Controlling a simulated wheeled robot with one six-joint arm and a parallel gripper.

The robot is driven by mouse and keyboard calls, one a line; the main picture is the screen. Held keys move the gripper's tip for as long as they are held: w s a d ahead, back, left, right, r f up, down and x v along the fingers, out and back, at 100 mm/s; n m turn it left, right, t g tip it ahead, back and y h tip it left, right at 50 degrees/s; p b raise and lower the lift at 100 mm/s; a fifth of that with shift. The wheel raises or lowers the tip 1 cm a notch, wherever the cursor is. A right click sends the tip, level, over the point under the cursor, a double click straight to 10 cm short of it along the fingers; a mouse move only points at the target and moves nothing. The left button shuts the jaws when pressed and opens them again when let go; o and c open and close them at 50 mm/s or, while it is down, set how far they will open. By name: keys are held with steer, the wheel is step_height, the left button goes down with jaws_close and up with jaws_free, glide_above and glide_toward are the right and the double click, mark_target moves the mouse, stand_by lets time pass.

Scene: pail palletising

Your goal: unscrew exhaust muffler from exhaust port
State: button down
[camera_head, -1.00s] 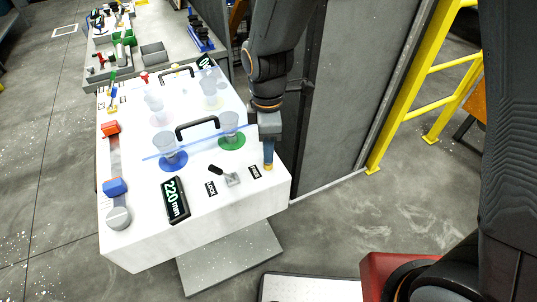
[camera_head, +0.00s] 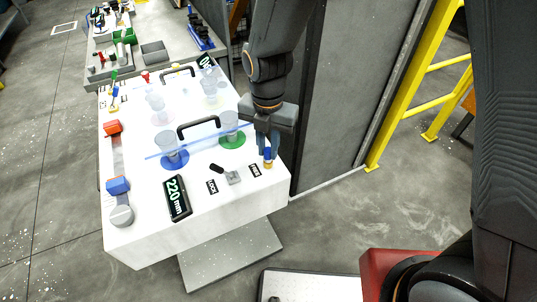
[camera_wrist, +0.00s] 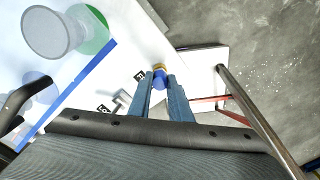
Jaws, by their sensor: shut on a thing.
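The exhaust muffler (camera_head: 268,153) is a small blue-topped piece with brass-yellow below, at the right edge of the white machine top. It also shows between my fingertips in the wrist view (camera_wrist: 160,82). My gripper (camera_head: 267,149) points down over it, and its two blue fingers are shut on the muffler from both sides. The brass part (camera_wrist: 159,67) shows just past the fingertips. The exhaust port itself is mostly hidden under the muffler, and I cannot tell whether the thread is still engaged.
On the white machine top (camera_head: 225,198) stand a grey lever (camera_head: 232,177), small black labels, a 220 mm display (camera_head: 176,198), a black handle (camera_head: 199,125) and clear cups on blue and green discs. A grey cabinet is behind; a yellow railing (camera_head: 420,80) stands right.

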stand_by(0.3)
steer(key=c, duration=1.5)
jaws_free()
steer(key=shift+c, duration=0.2)
